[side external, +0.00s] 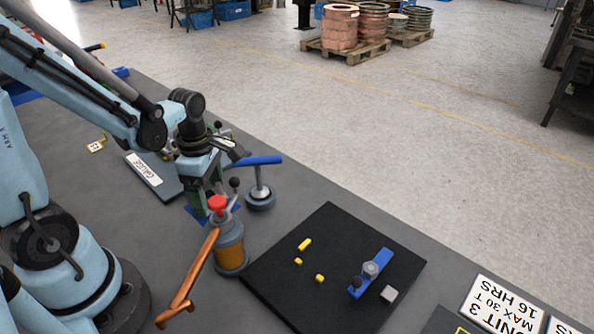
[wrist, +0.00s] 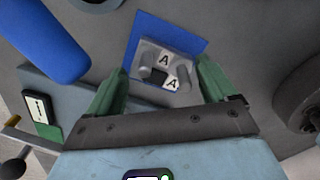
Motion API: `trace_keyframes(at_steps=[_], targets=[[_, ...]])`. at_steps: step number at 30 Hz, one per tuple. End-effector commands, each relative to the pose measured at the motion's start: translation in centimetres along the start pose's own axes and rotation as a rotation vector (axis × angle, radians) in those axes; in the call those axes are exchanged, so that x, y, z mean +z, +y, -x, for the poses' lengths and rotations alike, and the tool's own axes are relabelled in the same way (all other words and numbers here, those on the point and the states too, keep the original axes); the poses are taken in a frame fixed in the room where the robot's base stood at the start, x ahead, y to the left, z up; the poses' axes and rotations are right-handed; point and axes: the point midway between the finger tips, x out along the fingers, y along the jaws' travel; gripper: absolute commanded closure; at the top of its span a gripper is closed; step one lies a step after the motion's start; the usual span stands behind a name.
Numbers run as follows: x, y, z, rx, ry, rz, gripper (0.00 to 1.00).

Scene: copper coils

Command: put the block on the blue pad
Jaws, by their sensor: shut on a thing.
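The block (wrist: 164,64) is grey, with letter A labels and round knobs on top. In the wrist view it sits between the fingertips of my gripper (wrist: 161,70), whose green fingers are on either side of it. The blue pad (wrist: 190,45) lies behind and under the block in that view, with its far and right parts bare. In the side view my gripper (side external: 208,198) is low over the blue pad (side external: 193,213), which shows only at its edges. The block is hidden there, and I cannot tell whether it touches the pad.
A blue-handled tool (side external: 260,185) stands close right. A black mat (side external: 330,235) holds small yellow pieces and a blue bar. A gauge plate (side external: 150,172) lies left.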

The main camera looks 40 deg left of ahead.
Motion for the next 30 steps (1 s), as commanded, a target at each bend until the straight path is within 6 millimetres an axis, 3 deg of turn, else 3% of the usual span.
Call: trace_keyframes(at_steps=[15,16,18,30], targets=[[0.00,-0.01,-0.83,0.000,0.000,0.000,0.63],[-0.01,-0.02,-0.84,0.000,0.000,0.000,0.12],[-0.01,-0.02,-0.82,0.000,0.000,0.000,0.01],[-0.01,-0.04,-0.17,0.000,0.000,0.000,0.00]])
